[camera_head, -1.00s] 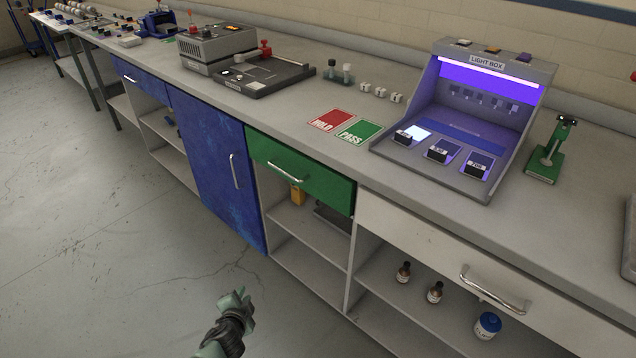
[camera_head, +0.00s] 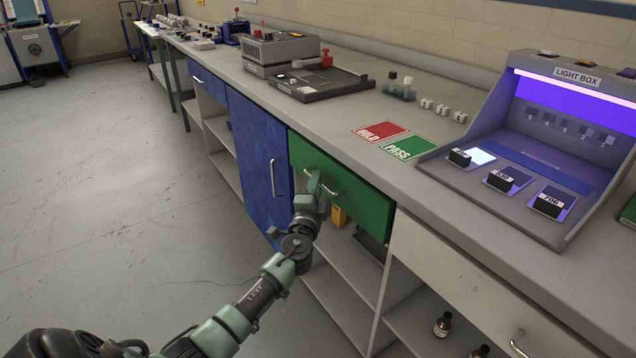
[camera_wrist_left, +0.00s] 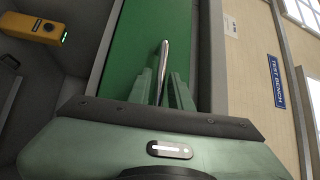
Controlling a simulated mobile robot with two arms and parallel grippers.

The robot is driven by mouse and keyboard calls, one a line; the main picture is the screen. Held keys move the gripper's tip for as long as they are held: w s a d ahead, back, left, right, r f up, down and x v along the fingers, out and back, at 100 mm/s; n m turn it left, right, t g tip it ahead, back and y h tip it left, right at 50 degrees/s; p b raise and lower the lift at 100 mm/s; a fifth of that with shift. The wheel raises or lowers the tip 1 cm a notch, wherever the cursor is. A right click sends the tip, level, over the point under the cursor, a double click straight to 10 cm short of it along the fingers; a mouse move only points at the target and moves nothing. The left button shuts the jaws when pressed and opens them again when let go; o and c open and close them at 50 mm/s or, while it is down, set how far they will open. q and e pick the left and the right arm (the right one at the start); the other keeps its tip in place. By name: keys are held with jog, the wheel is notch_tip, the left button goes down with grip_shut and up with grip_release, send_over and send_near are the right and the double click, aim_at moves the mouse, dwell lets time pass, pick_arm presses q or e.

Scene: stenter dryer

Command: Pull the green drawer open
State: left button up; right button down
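The green drawer (camera_head: 370,213) sits under the counter, right of the blue cupboard door, and its front looks flush with the cabinet. Its metal bar handle (camera_head: 336,191) is partly hidden by my left gripper (camera_head: 314,182), which is at the drawer front. In the left wrist view, the handle (camera_wrist_left: 164,56) runs between the two green fingers of my left gripper (camera_wrist_left: 162,76). The fingers look open, with a small gap on each side of the bar. My right gripper is out of view.
A blue cupboard door (camera_head: 258,165) with a vertical handle adjoins the drawer on the left. A pale drawer (camera_head: 450,270) is on the right. The floor (camera_head: 120,200) at left is clear.

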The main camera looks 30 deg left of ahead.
pick_arm(q)
jog(key=shift+w+a, duration=0.2)
jog(key=shift+w, duration=0.25)
grip_shut()
dwell(1.1)
